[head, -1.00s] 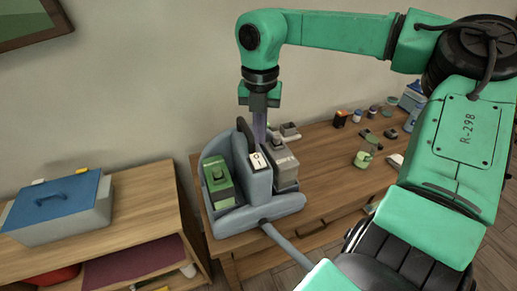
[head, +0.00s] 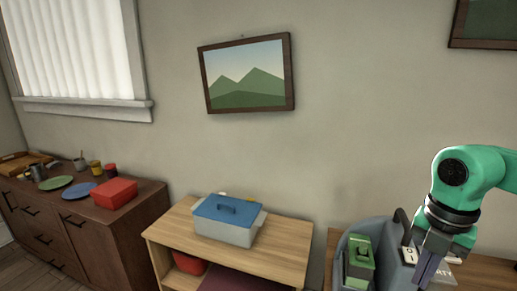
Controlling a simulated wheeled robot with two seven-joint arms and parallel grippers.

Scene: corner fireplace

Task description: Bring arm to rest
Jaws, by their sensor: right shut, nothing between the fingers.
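My right arm comes in at the right edge. Its gripper (head: 428,268) points down with its fingers shut and nothing seen between them. It is over the right part of a grey-blue caddy (head: 398,272) at the lower right. I cannot tell whether the fingertips touch the caddy or are apart from it. A green box (head: 360,262) sits in the caddy's left part. The arm partly covers the caddy, and the frame's bottom edge cuts it off. My left gripper is not in view.
A low wooden shelf (head: 285,247) holds a grey bin with a blue lid (head: 228,215). At left, a dark sideboard (head: 110,243) holds plates, jars and a red box (head: 114,194). A mountain picture (head: 246,75) hangs on the wall. Bare wall lies left of my arm.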

